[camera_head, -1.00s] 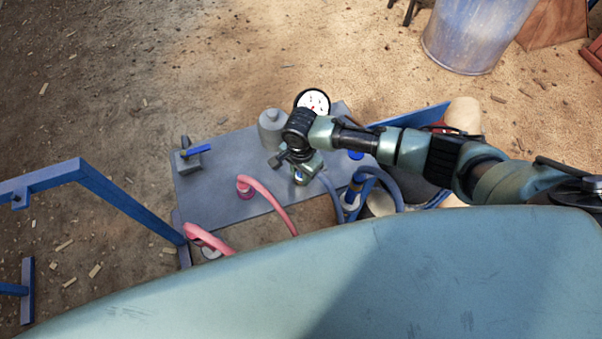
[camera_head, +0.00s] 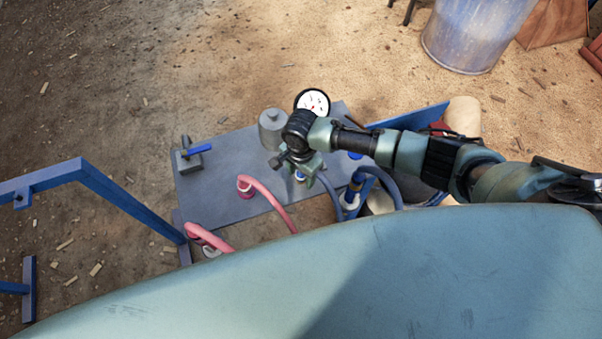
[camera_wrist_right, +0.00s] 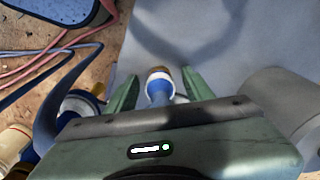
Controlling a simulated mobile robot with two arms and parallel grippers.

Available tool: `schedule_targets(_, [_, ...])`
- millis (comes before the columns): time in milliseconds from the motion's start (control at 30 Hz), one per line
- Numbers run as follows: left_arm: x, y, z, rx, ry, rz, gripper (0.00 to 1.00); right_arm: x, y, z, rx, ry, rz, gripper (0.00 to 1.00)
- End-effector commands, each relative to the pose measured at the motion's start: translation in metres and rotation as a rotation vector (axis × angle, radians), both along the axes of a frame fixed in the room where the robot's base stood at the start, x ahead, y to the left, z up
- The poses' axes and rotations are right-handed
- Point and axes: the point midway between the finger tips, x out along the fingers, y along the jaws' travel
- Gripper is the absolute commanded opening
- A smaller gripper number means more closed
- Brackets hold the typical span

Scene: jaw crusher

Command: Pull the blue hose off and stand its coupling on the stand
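My right gripper (camera_head: 299,170) is over the grey plate, and its arm comes in from the right. In the right wrist view my right gripper (camera_wrist_right: 160,82) has its fingers apart. A blue coupling (camera_wrist_right: 157,90) with a white ring and a brass-coloured end lies between them, with a narrow gap visible on each side. In the head view the coupling (camera_head: 300,177) shows just below the gripper, partly hidden. The blue hose (camera_head: 387,180) loops right of the gripper, near a blue post with a white collar (camera_head: 350,198). I cannot tell which part is the stand. My left gripper is out of view.
The grey plate (camera_head: 225,180) carries a grey cylinder (camera_head: 272,130), a blue-handled valve (camera_head: 197,151) and a pink hose (camera_head: 270,197). A dial gauge (camera_head: 312,102) is just beyond my gripper. A blue frame (camera_head: 120,205) stands left; a blue drum (camera_head: 470,35) stands behind.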

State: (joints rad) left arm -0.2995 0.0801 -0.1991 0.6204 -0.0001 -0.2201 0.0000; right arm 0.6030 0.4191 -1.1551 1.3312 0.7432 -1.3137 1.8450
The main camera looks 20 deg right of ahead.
Motion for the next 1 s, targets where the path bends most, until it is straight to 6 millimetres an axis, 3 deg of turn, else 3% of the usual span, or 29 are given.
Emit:
schedule_targets(333, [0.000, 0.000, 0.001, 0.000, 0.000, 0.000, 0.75, 0.000, 0.000, 0.004, 0.000, 0.000, 0.000, 0.52])
schedule_targets(700, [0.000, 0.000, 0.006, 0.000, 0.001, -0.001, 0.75, 0.000, 0.000, 0.061, 0.002, -0.002, 0.001, 0.52])
schedule_targets(1000, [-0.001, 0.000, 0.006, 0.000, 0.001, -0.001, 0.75, 0.000, 0.000, 0.078, 0.000, 0.000, 0.000, 0.52])
